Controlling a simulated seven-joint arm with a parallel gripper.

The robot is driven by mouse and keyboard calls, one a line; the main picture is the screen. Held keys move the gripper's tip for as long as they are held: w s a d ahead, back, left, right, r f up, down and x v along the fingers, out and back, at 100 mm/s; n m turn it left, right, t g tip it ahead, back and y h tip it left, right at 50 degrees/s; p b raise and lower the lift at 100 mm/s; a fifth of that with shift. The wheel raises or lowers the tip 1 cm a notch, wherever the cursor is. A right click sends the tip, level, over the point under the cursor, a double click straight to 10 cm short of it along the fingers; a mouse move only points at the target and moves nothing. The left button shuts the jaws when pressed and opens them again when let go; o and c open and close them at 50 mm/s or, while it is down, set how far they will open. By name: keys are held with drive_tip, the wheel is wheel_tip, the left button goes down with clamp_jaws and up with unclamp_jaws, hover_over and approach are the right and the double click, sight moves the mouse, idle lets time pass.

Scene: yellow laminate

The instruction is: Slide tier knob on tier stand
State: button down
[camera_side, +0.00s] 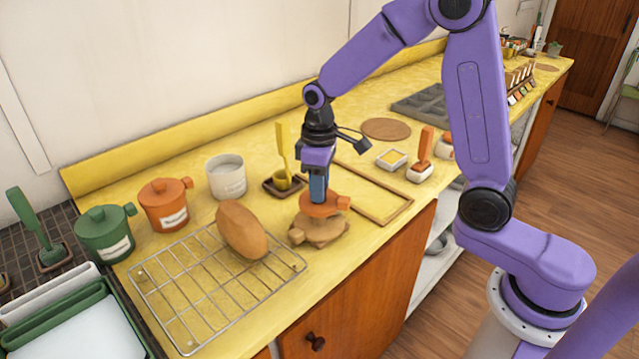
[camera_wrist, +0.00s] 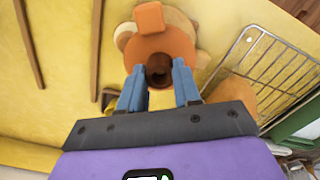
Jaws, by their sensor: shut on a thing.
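The tier knob, an orange round piece with a square tab (camera_side: 326,208), sits at my gripper's fingertips; it also shows in the wrist view (camera_wrist: 150,46). A dark round spot, a hole or recess, marks its middle. The tier stand (camera_side: 318,232), a tan lobed wooden base, is directly beneath it, and its edge shows around the orange piece in the wrist view (camera_wrist: 181,17). My gripper (camera_side: 318,192) points straight down, its blue fingers shut on the tier knob. The contact between knob and stand is hidden, so I cannot tell whether it is seated.
A wire rack (camera_side: 205,290) with a brown loaf-like object (camera_side: 241,231) is to the left. A yellow brush in a dark holder (camera_side: 283,183) and a white canister (camera_side: 226,178) stand behind. The counter's front edge is near.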

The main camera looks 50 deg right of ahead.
drive_tip(key=shift+f, duration=0.1)
drive_tip(key=c, duration=0.7)
unclamp_jaws()
drive_tip(key=shift+c, duration=0.6)
drive_tip(key=shift+r, duration=3.55)
drive_tip(key=shift+s, duration=0.1)
